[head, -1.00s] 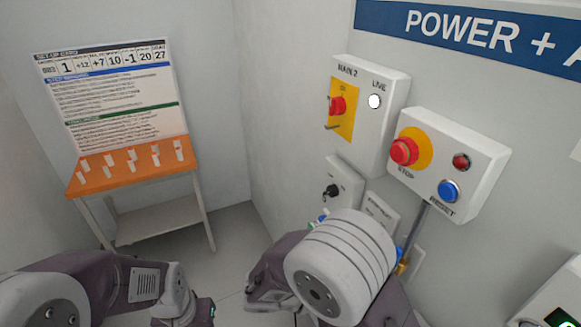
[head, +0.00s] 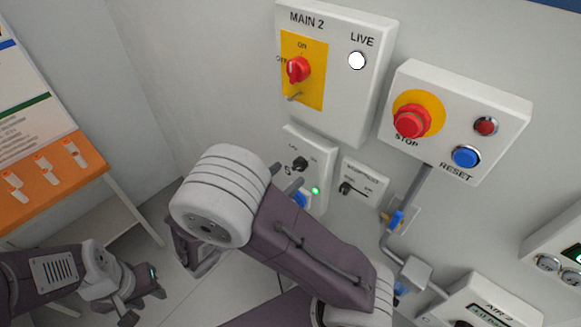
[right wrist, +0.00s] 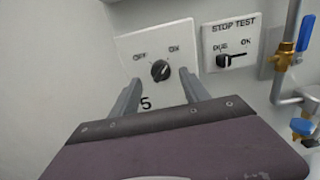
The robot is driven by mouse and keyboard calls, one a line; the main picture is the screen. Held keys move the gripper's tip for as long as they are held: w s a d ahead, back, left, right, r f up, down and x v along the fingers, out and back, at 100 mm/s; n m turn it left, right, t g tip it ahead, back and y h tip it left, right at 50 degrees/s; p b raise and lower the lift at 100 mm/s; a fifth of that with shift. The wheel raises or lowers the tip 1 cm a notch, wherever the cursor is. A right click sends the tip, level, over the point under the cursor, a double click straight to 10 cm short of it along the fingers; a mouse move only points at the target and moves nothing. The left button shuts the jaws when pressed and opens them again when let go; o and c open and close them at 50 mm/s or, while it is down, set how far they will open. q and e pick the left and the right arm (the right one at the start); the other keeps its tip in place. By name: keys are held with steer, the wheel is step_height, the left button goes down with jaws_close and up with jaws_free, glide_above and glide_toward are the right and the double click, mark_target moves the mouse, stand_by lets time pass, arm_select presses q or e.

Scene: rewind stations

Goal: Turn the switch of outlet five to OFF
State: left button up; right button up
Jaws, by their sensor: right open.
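The outlet five box (head: 323,153) is a white panel on the wall below MAIN 2, with a black switch knob (head: 299,164) and a lit green lamp. In the right wrist view the panel (right wrist: 136,45) carries a "5" and OFF and ON labels; its knob (right wrist: 160,70) seems to point up toward ON. My right gripper (head: 285,178) is open at the box, partly hidden by my arm in the head view. In the right wrist view its fingers (right wrist: 161,88) lie either side below the knob, not visibly touching it. My left gripper (head: 142,304) is low at left, away from the wall.
A STOP TEST switch box (right wrist: 229,43) is close at the right of the panel. A pipe with a blue-handled valve (head: 396,220) runs further right. MAIN 2 (head: 342,75) and the STOP/RESET box (head: 455,110) are above.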

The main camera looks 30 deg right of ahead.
mark_target(296, 169)
steer(key=x, duration=0.2)
steer(key=shift+w+d, duration=0.2)
steer(key=shift+d, duration=0.1)
steer(key=shift+s+d, duration=0.1)
steer(key=shift+d, duration=0.3)
steer(key=shift+a, duration=0.1)
steer(key=shift+c, duration=0.3)
